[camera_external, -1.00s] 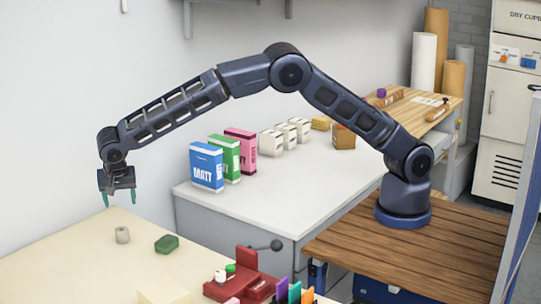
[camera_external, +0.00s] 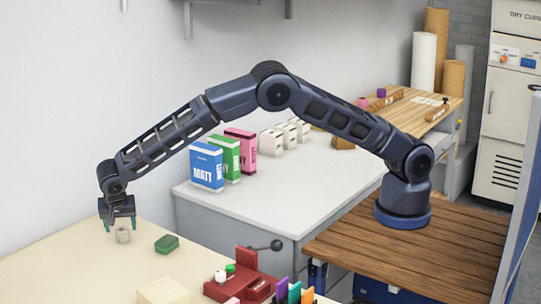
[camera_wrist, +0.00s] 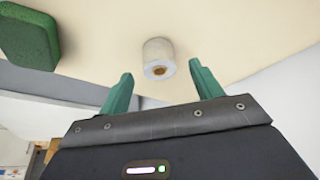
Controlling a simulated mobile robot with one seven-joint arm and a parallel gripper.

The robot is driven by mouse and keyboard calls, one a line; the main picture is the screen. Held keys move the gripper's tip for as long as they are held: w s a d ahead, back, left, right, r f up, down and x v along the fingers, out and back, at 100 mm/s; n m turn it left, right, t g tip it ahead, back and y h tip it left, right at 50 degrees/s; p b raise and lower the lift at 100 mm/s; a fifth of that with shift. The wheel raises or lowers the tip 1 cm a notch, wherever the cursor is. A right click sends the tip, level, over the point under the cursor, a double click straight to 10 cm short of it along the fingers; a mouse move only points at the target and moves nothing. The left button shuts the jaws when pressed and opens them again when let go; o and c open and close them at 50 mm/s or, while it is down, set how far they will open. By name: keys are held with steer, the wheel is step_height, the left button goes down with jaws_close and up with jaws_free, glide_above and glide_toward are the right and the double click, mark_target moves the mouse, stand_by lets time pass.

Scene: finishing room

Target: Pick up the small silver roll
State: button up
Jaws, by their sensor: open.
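The small silver roll (camera_external: 123,236) stands on the cream table at the lower left in the external view. In the wrist view the roll (camera_wrist: 158,58) looks pale grey with a brown core, and lies just beyond and between the fingertips. My gripper (camera_external: 118,226) points down over the roll, its two green fingers apart. In the wrist view my gripper (camera_wrist: 160,70) is open with nothing between its fingers. I cannot tell whether the fingertips reach down beside the roll.
A green block (camera_external: 166,243) lies just right of the roll, also large in the wrist view (camera_wrist: 28,32). A red fixture (camera_external: 240,284) and a cream block (camera_external: 163,292) are nearer the front. Boxes, including a blue one (camera_external: 206,168), stand on the white bench behind.

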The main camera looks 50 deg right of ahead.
mark_target(130, 226)
steer(key=x, duration=0.3)
steer(key=shift+w+d+f, duration=0.15)
steer(key=shift+f, duration=0.15)
steer(key=c, duration=1.1)
